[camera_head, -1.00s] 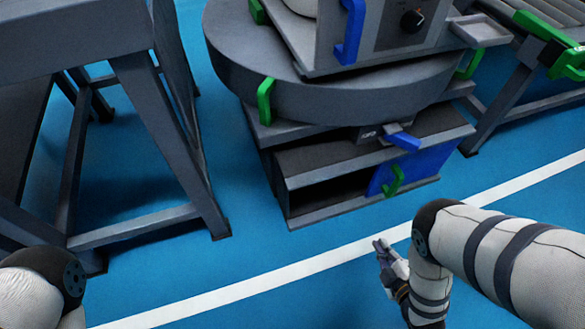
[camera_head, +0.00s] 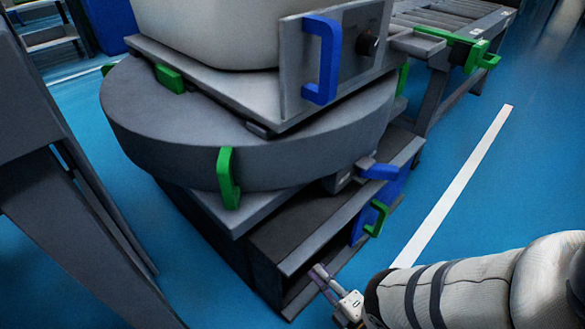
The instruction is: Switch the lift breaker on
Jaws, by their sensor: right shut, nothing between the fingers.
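A grey control panel (camera_head: 295,75) with a blue upright handle (camera_head: 329,60) and a black rotary knob (camera_head: 368,44) stands on the round grey turntable (camera_head: 165,138). Below the turntable, a blue lever (camera_head: 380,172) sticks out to the right. I cannot tell for sure which part is the lift breaker, nor read its setting. My right gripper (camera_head: 319,274) is shut and empty. It appears in front of the lower open-fronted box, below the lever and knob in the picture. My left gripper is not in view.
The lower box (camera_head: 285,245) has a blue panel with a green handle (camera_head: 376,217). Another green handle (camera_head: 228,178) is on the turntable's side. A grey frame (camera_head: 90,235) stands at left, a roller conveyor (camera_head: 450,22) at back right.

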